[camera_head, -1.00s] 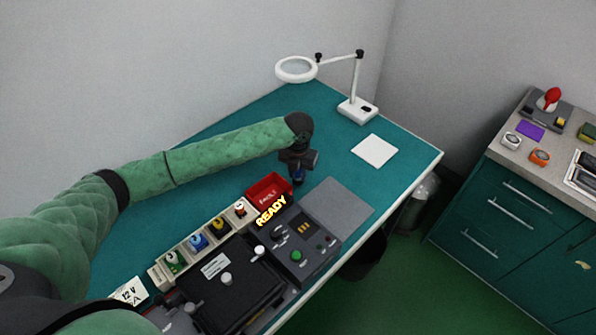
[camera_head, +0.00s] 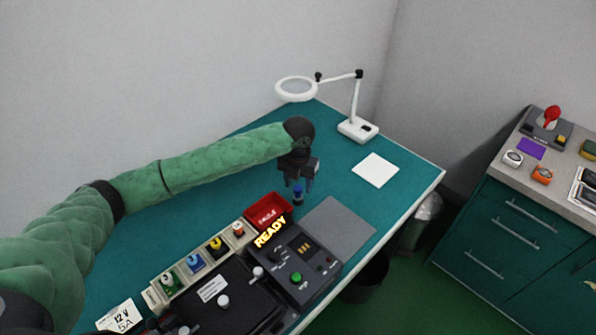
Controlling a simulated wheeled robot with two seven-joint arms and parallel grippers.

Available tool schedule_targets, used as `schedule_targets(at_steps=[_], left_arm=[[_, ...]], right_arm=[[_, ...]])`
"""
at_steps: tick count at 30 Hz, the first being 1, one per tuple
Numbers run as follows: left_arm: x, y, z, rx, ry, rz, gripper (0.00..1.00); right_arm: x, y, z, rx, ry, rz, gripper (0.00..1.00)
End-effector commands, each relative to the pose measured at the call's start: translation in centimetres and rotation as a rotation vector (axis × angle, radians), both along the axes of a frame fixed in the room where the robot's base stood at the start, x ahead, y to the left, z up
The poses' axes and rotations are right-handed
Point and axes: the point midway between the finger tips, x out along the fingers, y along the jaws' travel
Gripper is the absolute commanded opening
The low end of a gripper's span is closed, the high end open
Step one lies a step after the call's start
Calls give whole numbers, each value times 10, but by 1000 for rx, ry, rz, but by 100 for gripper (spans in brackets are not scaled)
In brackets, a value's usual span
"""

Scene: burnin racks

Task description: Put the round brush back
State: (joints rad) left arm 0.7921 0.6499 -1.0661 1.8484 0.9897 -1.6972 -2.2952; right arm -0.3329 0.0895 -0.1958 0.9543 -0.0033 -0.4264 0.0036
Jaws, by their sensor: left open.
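A small dark-blue upright item (camera_head: 298,195), which may be the round brush, stands on the teal bench just behind the red bin (camera_head: 267,211). It is too small to tell bristles or shape clearly. My left gripper (camera_head: 299,184) is above it, open and pointing down, with its fingertips around or just over the item's top; I cannot tell whether they touch it.
A row of pale holders with coloured parts (camera_head: 196,262), a black case (camera_head: 228,300) and a grey control box (camera_head: 298,263) with "READY" line the front. A grey mat (camera_head: 340,222), white pad (camera_head: 375,170) and magnifier lamp (camera_head: 357,131) lie right and behind.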

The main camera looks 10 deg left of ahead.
Motion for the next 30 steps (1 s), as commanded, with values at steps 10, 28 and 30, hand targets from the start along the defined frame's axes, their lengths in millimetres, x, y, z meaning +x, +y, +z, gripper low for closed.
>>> schedule_targets(at_steps=[10, 28, 30], left_arm=[[0, 0, 55, 0, -2, 0, 49], [0, 0, 77, 0, 1, 0, 49], [0, 0, 76, 0, 1, 0, 49]], right_arm=[[42, 16, 20, 9, -11, -7, 0], [49, 22, 36, 13, 5, -12, 0], [49, 22, 36, 13, 5, -12, 0]])
